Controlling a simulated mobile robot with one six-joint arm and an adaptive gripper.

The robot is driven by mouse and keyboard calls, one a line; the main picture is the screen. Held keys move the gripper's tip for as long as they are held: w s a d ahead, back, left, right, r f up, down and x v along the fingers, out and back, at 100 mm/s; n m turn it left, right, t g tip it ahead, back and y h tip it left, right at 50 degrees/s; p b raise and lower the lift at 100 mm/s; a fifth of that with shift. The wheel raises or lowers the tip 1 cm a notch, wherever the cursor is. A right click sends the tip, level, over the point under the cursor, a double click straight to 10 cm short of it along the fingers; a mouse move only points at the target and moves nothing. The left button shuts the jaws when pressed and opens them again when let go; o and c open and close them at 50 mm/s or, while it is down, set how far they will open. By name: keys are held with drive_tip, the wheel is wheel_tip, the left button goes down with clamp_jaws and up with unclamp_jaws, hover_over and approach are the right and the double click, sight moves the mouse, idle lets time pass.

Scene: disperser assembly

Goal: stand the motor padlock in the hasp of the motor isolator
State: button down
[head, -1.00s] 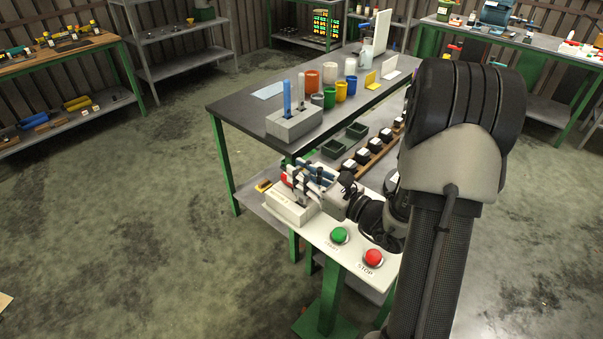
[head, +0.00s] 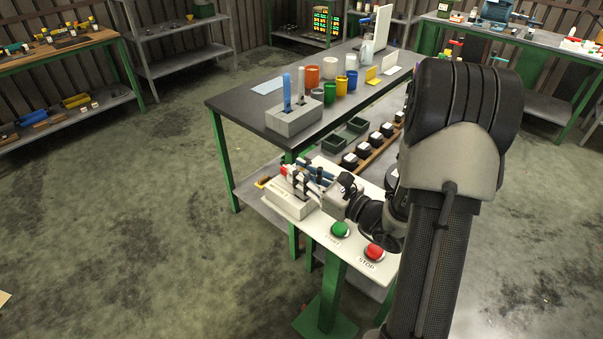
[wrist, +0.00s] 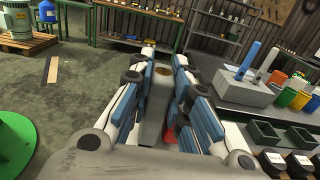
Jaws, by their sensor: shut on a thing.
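My gripper (head: 306,181) is low over the white motor isolator box (head: 290,204) on the white panel. In the wrist view its blue-padded fingers (wrist: 163,95) are closed on a grey block with a brass-coloured disc on top, which I take to be the motor padlock (wrist: 154,98). The padlock's lower end and the hasp are hidden by the fingers and the padlock itself. A red part (head: 284,170) shows beside the fingertips at the isolator. I cannot tell whether the padlock sits in the hasp.
Green START (head: 340,229) and red STOP (head: 374,251) buttons stand on the panel in front of my gripper.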

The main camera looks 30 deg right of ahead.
drive_tip(key=shift+f+b, duration=0.35)
drive_tip(key=shift+f, duration=0.15)
drive_tip(key=c, duration=1.4)
unclamp_jaws()
drive_tip(key=v, duration=1.2)
drive_tip(key=shift+r, duration=0.1)
